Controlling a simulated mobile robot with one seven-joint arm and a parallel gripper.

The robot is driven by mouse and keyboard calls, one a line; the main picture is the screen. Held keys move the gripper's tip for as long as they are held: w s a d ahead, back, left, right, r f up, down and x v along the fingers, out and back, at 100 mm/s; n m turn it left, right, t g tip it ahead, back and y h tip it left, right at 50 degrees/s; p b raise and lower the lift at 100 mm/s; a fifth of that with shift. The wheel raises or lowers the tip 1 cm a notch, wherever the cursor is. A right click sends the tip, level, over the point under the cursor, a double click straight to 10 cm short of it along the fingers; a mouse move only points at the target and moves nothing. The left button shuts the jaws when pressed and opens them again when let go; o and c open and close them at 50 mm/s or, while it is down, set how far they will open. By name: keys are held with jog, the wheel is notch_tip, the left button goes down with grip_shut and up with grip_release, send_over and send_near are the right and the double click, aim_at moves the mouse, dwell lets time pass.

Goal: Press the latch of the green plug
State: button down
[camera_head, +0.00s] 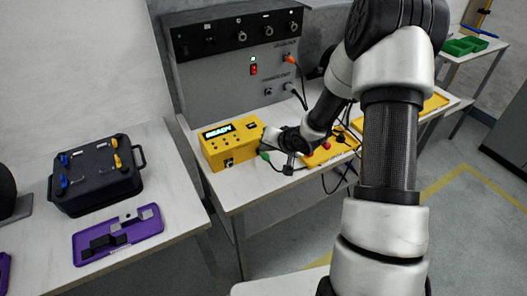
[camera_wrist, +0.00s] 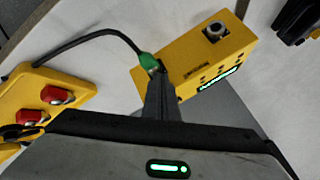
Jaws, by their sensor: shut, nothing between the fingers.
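The green plug (camera_wrist: 149,62) sits at the side of the yellow box (camera_wrist: 205,55) in the wrist view, with a dark cable running off to the left. In the head view the green plug (camera_head: 265,156) shows small at the right side of the yellow box (camera_head: 230,143), whose display reads READY. My gripper (camera_wrist: 160,78) is shut, with its fingertips right at the green plug, touching or very close. The latch itself is hidden or too small to make out. In the head view my gripper (camera_head: 276,146) is partly hidden by my wrist.
A yellow panel with red buttons (camera_wrist: 55,95) lies to the left in the wrist view. A grey console (camera_head: 240,60) stands behind the yellow box. A black case (camera_head: 97,175) and a purple tray (camera_head: 88,248) lie on the left table. Cables hang near my wrist.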

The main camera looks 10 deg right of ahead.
aim_at(266, 154)
jog(key=shift+r, duration=0.15)
jog(key=shift+r+p, duration=0.6)
jog(key=shift+p, duration=0.25)
jog(key=shift+r, duration=0.1)
notch_tip(266, 154, up, 5)
jog(key=p, duration=0.5)
